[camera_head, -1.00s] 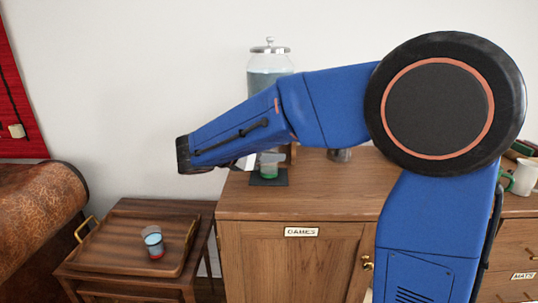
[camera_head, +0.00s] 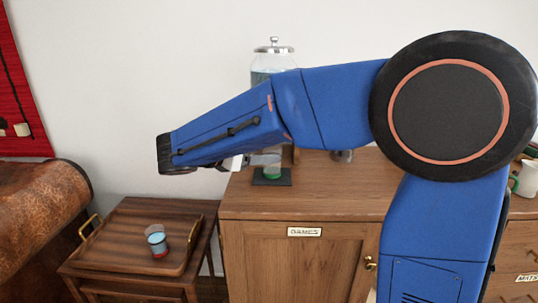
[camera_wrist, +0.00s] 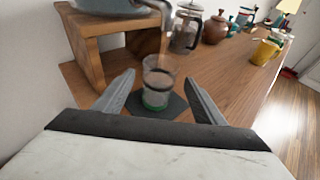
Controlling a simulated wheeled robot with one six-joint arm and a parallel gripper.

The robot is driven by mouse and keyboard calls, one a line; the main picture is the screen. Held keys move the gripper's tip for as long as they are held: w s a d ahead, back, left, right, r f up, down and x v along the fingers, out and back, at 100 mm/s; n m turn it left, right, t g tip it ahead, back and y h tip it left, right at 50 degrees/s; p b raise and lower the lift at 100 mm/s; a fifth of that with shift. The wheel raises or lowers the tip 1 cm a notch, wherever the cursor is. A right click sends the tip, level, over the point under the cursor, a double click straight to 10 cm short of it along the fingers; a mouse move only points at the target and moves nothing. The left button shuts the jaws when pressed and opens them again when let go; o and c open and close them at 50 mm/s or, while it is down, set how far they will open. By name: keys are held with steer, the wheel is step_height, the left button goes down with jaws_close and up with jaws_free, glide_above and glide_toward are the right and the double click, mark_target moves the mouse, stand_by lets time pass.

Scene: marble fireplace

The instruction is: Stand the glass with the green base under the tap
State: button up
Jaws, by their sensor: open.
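The clear glass with the green base (camera_wrist: 157,97) stands upright on a dark mat (camera_wrist: 178,111), below the tap (camera_wrist: 163,12) of the drinks dispenser. In the head view the glass (camera_head: 272,174) is partly hidden by my arm. My gripper (camera_wrist: 158,79) is open; the glass shows between its fingers in the wrist view, with a gap on both sides. Whether the fingertips reach past it is hard to tell. The glass dispenser (camera_head: 272,65) with a metal lid stands on a wooden stand (camera_wrist: 88,48).
Another glass with a red base and bluish contents (camera_head: 157,242) stands on a wooden tray (camera_head: 120,262) at left. Beyond the mat are a glass press (camera_wrist: 186,32), a brown pot (camera_wrist: 216,29) and a yellow mug (camera_wrist: 266,50).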

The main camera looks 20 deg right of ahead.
steer(key=v, duration=0.6)
steer(key=shift+s+a, duration=0.15)
steer(key=shift+a, duration=0.15)
